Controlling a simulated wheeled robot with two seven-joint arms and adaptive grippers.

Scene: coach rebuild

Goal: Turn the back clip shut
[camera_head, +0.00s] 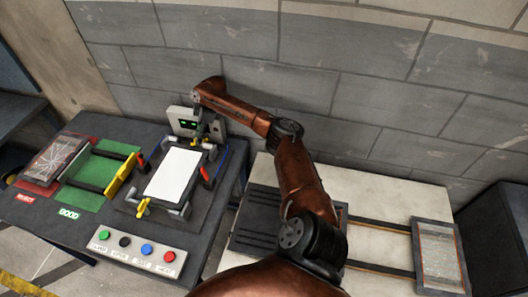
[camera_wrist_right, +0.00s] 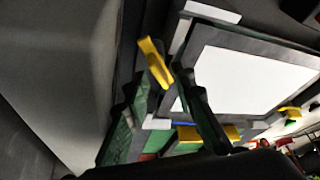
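The fixture (camera_head: 192,206) holds a white panel (camera_head: 173,175), which also fills the upper right of the right wrist view (camera_wrist_right: 250,80). The back clip has a yellow lever (camera_wrist_right: 155,62), seen just beyond my fingertips in the right wrist view. My right gripper (camera_wrist_right: 153,92) is open, its dark fingers spread on either side of the lever's line; I cannot tell whether they touch it. In the head view my right arm reaches over to the fixture's back edge, where the gripper is small and partly hidden. My left gripper is not in view.
A grey device (camera_head: 183,122) with a green-lit screen stands behind the fixture. Red levers (camera_head: 205,174) flank the panel, and a yellow clip (camera_head: 142,207) is at the front. A button box (camera_head: 135,252) and green GOOD tray (camera_head: 88,178) are nearby. The wall is close behind.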

